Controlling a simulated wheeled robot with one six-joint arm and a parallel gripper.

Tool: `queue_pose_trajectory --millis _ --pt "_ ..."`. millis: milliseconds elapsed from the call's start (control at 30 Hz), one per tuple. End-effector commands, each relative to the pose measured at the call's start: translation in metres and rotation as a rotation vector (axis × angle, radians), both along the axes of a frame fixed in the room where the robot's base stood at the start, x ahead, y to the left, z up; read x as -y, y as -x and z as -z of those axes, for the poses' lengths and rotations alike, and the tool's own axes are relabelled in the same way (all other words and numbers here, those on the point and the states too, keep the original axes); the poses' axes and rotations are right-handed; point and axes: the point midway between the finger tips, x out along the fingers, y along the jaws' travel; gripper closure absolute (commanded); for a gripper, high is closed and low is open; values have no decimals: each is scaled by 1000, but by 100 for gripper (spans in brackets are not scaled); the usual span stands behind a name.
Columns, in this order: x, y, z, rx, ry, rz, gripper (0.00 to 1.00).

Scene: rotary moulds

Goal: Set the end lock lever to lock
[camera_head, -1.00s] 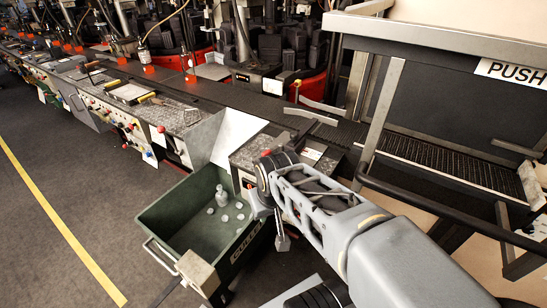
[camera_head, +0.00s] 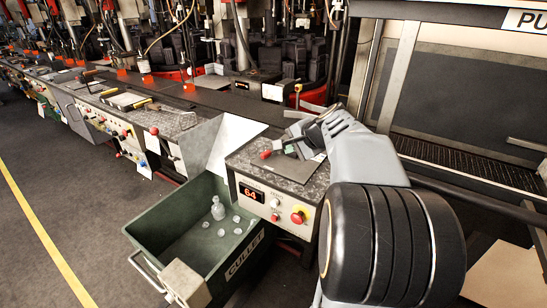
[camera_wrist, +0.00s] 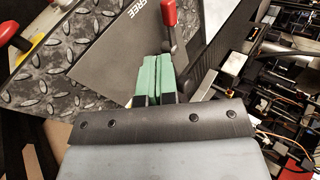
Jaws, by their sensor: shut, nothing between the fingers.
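The end lock lever has a red grip (camera_wrist: 169,12) and a dark arm, and stands by a dark grey plate (camera_wrist: 104,48) printed FREE in the wrist view. In the head view its red knob (camera_head: 266,155) shows at the left of the end console's top. My gripper's green fingertips (camera_wrist: 160,64) are together and empty, right beside the lever's arm; I cannot tell whether they touch it. In the head view my gripper (camera_head: 289,141) is low over the console top, small and partly merged with the lever. A LOCK marking is not visible.
The console (camera_head: 270,198) has a red 64 display and a red stop button (camera_head: 297,217) on its front. A green cullet bin (camera_head: 180,215) stands to its left. A grey guard frame (camera_head: 399,70) rises at the right. The dark floor at left is open.

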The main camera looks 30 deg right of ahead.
Motion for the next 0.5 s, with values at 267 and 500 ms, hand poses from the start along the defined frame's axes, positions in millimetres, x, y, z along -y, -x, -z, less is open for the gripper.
queue_pose_trajectory --millis 267,500 --pt "-1 -2 3 -2 1 -2 100" --pt "-7 -23 24 -4 1 -4 100"
